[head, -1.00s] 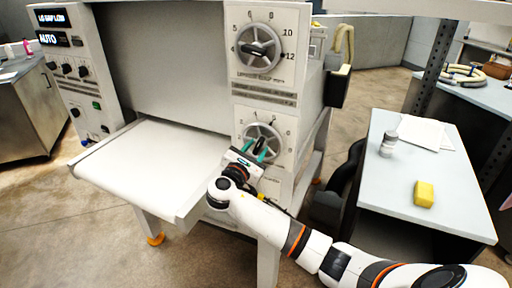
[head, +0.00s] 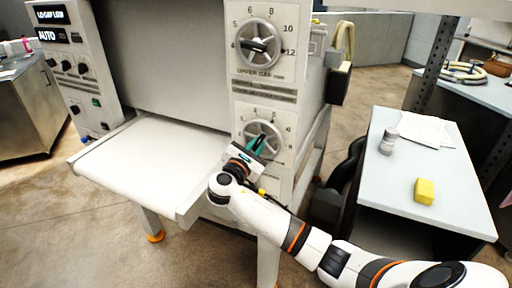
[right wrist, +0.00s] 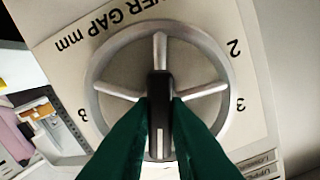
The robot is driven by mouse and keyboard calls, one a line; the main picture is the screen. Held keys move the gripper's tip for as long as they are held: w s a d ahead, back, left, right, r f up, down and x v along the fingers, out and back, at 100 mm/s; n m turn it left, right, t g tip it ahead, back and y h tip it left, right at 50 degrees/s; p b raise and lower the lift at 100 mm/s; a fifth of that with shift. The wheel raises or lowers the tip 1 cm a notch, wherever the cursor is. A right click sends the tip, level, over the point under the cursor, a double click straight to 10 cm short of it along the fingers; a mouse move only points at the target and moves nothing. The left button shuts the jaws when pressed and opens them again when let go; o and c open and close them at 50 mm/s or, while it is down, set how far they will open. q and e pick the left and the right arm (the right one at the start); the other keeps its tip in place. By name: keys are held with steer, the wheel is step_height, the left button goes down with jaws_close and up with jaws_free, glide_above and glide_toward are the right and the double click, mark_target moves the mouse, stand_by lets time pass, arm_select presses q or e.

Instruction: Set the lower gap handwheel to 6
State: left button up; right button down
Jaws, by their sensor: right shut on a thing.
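The lower gap handwheel (head: 264,133) is a grey spoked wheel on the white front panel, below a similar upper wheel. My right gripper (head: 258,144) is at this lower wheel, its green fingers shut on the black handle bar. In the right wrist view the handle bar (right wrist: 159,110) stands between the green fingers (right wrist: 159,130), with a white line toward the bottom of the picture. The wheel rim (right wrist: 97,65) and spokes show around it. The numbers 2, 3 and 8 are readable there; the fingers hide the numbers at the bottom. My left gripper is not in view.
The upper handwheel (head: 258,45) is above on the same panel. A white feed table (head: 150,160) juts out to the left. A side table (head: 450,195) at right holds a yellow block (head: 424,191), a small jar (head: 389,141) and paper.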

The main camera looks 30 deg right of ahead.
steer(key=m+b, duration=0.2)
steer(key=m, duration=0.1)
steer(key=shift+f+m, duration=0.15)
steer(key=shift+m, duration=0.15)
steer(key=shift+m+b, duration=1.1)
steer(key=shift+m, duration=0.5)
steer(key=c, duration=1.4)
jaws_free()
